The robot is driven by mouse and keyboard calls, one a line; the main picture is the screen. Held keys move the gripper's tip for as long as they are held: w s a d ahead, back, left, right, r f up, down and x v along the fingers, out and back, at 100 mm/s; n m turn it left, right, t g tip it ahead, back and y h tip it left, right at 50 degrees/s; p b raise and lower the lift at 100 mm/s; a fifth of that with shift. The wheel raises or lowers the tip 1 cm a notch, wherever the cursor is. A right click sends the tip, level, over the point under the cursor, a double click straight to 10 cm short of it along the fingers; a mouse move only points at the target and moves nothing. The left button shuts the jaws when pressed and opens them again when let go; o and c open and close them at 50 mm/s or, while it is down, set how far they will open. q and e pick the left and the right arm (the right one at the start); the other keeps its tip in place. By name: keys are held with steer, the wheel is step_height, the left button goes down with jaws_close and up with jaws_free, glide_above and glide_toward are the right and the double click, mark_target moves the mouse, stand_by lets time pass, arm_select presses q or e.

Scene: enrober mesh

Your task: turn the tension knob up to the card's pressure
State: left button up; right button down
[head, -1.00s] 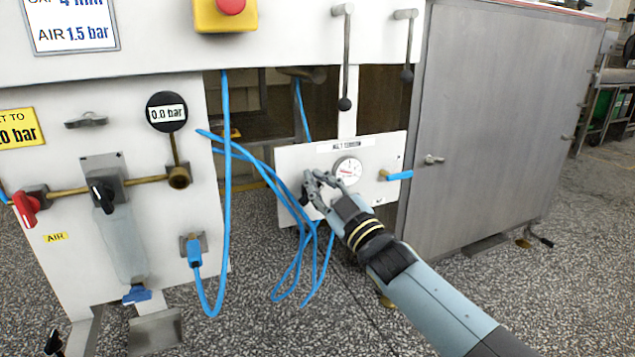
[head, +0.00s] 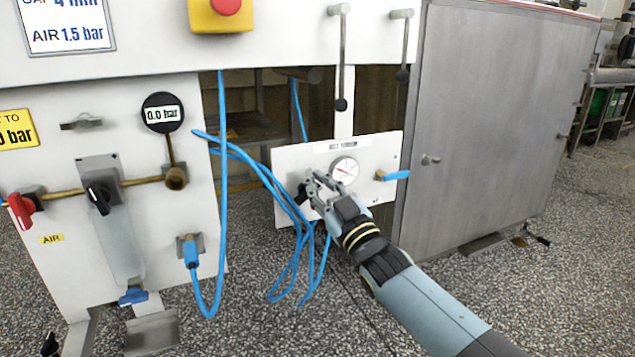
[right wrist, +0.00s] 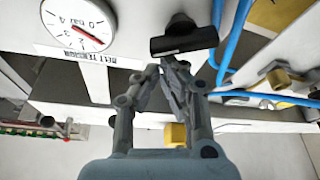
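The belt tension panel (head: 290,158) carries a round dial gauge (head: 344,170), which also shows in the right wrist view (right wrist: 77,24) with a red needle and a bar scale. The black T-shaped knob (right wrist: 183,38) is in the right wrist view, just beyond my right fingertips. My right gripper (head: 318,181) is in front of the panel's lower left part. In the right wrist view its fingers (right wrist: 162,72) converge with almost no gap and nothing between them. The card (head: 68,27) at upper left reads AIR 1.5 bar. My left gripper is not in view.
Blue hoses (head: 290,220) hang just left of my right gripper. A blue-handled valve (head: 393,175) sits on the panel's right side. A round display (head: 162,113) reads 0.0 bar. A steel cabinet (head: 500,120) stands to the right.

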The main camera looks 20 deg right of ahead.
steer(key=shift+d+f+m+h, duration=0.2)
steer(key=shift+m+h, duration=0.1)
steer(key=shift+m, duration=0.35)
steer(key=shift+d+f+m+h, duration=0.15)
steer(key=shift+m+h, duration=0.15)
steer(key=shift+m, duration=0.35)
steer(key=shift+d+f+m+h, duration=0.1)
steer(key=shift+m+h, duration=0.4)
steer(key=shift+m, duration=0.6)
